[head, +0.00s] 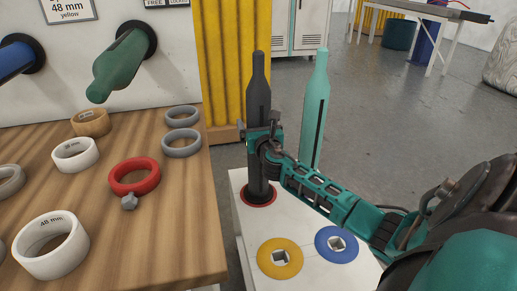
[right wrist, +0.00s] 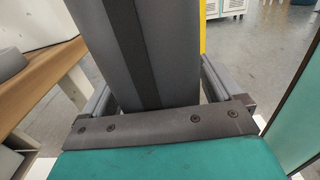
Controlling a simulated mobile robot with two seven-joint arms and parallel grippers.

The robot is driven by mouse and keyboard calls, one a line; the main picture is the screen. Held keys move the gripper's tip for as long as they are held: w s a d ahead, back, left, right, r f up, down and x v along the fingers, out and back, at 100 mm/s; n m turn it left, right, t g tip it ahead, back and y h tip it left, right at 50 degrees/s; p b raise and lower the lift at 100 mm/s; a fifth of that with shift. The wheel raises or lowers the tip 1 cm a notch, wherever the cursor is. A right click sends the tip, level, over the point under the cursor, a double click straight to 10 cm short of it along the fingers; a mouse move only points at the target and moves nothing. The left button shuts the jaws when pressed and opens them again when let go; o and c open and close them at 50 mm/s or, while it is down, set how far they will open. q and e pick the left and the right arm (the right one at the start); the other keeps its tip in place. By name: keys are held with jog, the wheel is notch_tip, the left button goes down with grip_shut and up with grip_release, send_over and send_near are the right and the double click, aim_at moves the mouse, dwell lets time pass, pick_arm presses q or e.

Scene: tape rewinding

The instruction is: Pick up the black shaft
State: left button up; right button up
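The black shaft (head: 258,95) stands upright in the head view, its foot at a red ring on the white stand (head: 295,212). My right gripper (head: 263,138) is around its middle, one finger on each side. In the right wrist view the shaft (right wrist: 152,50) fills the space between the two fingers (right wrist: 158,85). The fingers are spread wide, and narrow gaps show beside the shaft near the palm; contact at the fingertips is hard to see. My left gripper is not in view.
A teal shaft (head: 315,105) stands close behind on the right. Yellow (head: 267,270) and blue (head: 325,251) rings with square holes lie in front. The wooden table (head: 185,220) on the left holds several tape rolls. Green (head: 118,65) and blue (head: 15,62) shafts stick out from the wall panel.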

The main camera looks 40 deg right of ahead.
grip_shut()
jog(key=shift+w+r, duration=0.1)
jog(key=shift+r, duration=0.15)
dwell(0.6)
